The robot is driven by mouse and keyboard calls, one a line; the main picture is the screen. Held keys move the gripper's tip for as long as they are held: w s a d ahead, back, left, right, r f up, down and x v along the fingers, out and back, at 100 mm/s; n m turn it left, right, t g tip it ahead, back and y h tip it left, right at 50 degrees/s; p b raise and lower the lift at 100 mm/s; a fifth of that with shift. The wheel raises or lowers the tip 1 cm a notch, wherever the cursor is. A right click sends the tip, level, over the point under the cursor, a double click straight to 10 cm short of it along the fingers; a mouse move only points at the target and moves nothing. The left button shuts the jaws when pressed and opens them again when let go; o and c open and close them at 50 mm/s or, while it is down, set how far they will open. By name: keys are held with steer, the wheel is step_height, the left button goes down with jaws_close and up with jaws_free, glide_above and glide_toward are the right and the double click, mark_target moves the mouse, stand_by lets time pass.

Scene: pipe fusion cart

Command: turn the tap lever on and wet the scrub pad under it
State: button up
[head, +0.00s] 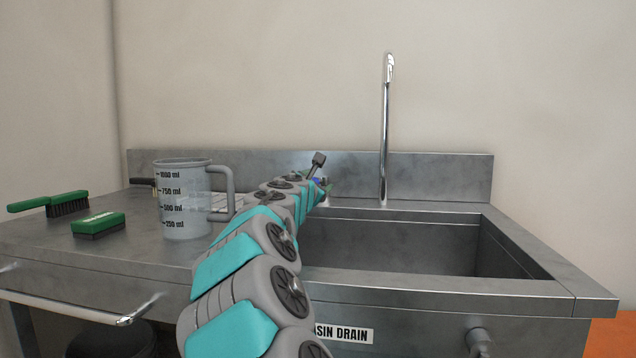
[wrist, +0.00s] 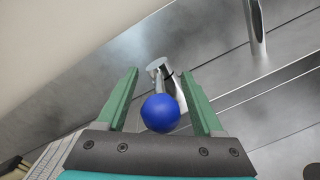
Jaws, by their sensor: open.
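The tap has a tall chrome spout (head: 384,140) at the back edge of the basin, with no water visible from it. Its lever ends in a blue ball knob (wrist: 160,113), which also shows as a small blue spot in the head view (head: 317,181). My gripper (wrist: 160,72) is open, with one green finger on each side of the knob and a gap to each finger. In the head view my arm mostly hides the gripper. The scrub pad, a green block with a dark underside (head: 98,222), lies on the counter at the left.
A clear measuring jug (head: 182,205) stands on the counter between the pad and my arm. A green-handled brush (head: 68,205) lies at far left. The steel basin (head: 540,287) at right looks empty. A steel backsplash (head: 440,175) runs behind. A rail (head: 70,308) sticks out in front.

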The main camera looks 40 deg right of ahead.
jaws_close()
stand_by(0.4)
stand_by(0.9)
